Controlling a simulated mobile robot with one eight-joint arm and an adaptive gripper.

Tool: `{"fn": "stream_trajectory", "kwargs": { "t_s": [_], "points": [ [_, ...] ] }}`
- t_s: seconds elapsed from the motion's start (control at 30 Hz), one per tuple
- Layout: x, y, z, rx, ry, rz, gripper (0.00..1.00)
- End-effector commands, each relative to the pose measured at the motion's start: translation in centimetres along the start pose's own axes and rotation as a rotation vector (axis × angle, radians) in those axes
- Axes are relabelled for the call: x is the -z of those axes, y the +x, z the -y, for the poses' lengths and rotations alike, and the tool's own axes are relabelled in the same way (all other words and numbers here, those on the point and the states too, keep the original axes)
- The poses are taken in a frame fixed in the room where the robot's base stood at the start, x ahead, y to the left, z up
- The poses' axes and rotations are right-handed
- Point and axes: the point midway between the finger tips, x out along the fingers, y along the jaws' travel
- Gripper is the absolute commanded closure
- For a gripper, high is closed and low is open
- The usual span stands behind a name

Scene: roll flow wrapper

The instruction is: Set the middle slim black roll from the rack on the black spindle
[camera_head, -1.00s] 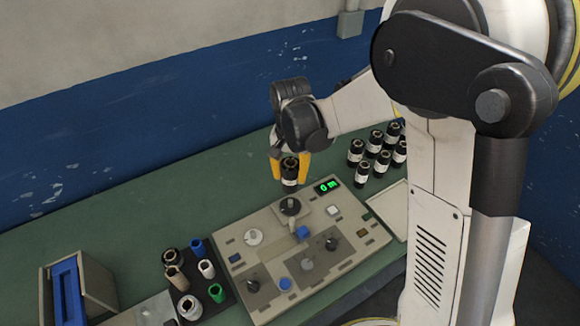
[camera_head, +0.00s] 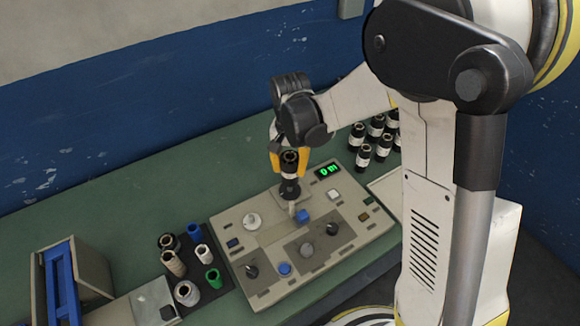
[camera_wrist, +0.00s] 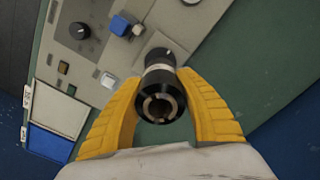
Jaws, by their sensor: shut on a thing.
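My gripper (camera_head: 289,160) has yellow fingers and is shut on a slim black roll (camera_head: 290,168) with a pale band. The roll is upright above the control panel. In the wrist view my gripper (camera_wrist: 160,108) has a finger on each side of the roll (camera_wrist: 160,98), whose open end faces the camera. The black spindle (camera_head: 290,190) is on the panel right below the roll. I cannot tell whether the roll touches it. The rack (camera_head: 213,294) is a black board at the left with several rolls in mixed colours.
Several black rolls with white labels (camera_head: 363,156) stand at the right. A blue and grey box (camera_head: 62,280) is at the left. The green table (camera_head: 130,205) is clear behind.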

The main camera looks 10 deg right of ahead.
Motion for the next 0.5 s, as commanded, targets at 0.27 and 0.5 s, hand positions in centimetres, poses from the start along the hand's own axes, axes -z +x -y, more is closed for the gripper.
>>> {"fn": "stream_trajectory", "kwargs": {
  "t_s": [0.27, 0.5],
  "points": [
    [0.00, -0.01, 0.01, 0.000, 0.000, 0.000, 0.96],
    [-0.01, 0.48, 0.00, 0.000, 0.000, 0.000, 0.96]
  ]
}}
